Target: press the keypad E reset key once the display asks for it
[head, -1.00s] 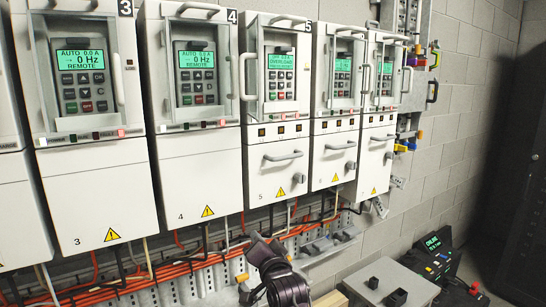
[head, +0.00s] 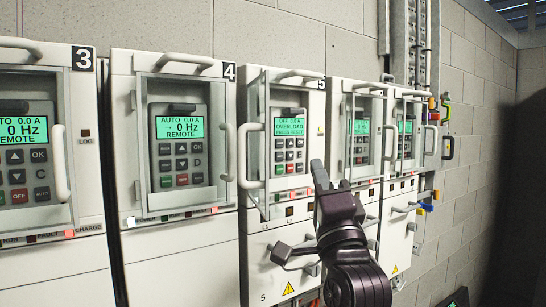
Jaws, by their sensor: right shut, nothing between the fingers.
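The keypad on drive 5 (head: 289,150) has a lit green display (head: 289,127) reading OFF 0.0 A, OVERLOAD, PRESS RESET. Below it are small dark keys, with green and red ones in the bottom row; their labels are too small to read. The clear cover with a grey handle (head: 251,156) appears swung open to the left of this keypad. My right gripper (head: 320,176) is dark, shut and empty. Its tip points up by the lower right edge of drive 5's front, right of and below the keypad; whether it touches is unclear. My left gripper is not in view.
Drive 4 (head: 176,240) and drive 3 (head: 50,265) show 0 Hz and REMOTE behind their covers. Drives 6 and 7 stand to the right with green displays and protruding handles. The block wall (head: 480,130) is at right.

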